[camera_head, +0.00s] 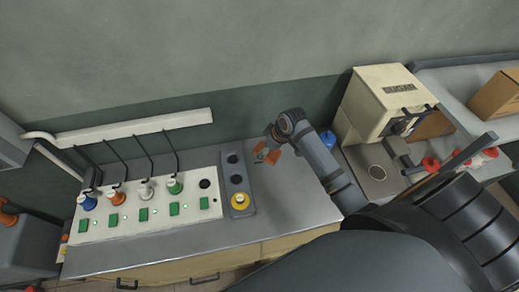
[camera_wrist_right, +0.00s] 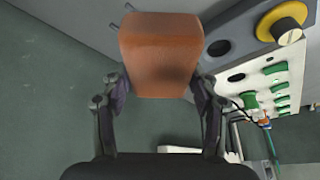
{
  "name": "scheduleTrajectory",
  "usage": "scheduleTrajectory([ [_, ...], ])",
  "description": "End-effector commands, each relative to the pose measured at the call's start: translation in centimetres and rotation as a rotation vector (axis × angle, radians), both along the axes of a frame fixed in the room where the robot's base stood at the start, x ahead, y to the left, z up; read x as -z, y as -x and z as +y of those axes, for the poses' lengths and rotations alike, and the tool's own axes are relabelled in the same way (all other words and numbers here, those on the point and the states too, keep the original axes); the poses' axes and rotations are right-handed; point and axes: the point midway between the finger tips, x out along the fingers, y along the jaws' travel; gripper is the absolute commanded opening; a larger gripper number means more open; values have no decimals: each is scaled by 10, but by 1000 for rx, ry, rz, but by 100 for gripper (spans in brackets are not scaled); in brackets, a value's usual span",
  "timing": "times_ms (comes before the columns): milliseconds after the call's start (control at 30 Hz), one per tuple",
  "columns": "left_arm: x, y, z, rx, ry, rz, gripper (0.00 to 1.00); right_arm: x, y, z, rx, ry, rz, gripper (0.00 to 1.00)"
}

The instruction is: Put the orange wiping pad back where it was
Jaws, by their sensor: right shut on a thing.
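The orange wiping pad (camera_wrist_right: 160,52) is a block with rounded edges, gripped between the two fingers of my right gripper (camera_wrist_right: 160,88). In the head view the right gripper (camera_head: 272,148) comes in from the right and holds the orange pad (camera_head: 269,157) over the grey worktop (camera_head: 290,210), right of the dark strip with round holes. I cannot tell from these views whether the pad touches the worktop. The fingers partly hide the pad in the head view. My left gripper is not in view.
A blue-capped item (camera_head: 328,138) and a cream press (camera_head: 380,100) stand right. Worktop front right is clear.

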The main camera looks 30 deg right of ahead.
Motion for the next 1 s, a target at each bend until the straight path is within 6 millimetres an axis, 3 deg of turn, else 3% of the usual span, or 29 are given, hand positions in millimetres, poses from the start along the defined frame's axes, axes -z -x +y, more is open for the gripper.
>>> scheduleTrajectory([
  [167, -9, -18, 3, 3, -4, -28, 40, 22, -30, -5, 3, -2, 3, 31],
  [400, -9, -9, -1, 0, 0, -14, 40, 55, -57, -10, 0, -1, 0, 31],
  [733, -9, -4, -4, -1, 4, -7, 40, 68, -67, -12, 0, 0, 0, 31],
  [900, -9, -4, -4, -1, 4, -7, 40, 94, -66, -12, 1, -1, 2, 31],
  [1000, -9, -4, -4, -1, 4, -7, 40, 98, -66, -12, 0, 1, 0, 31],
])
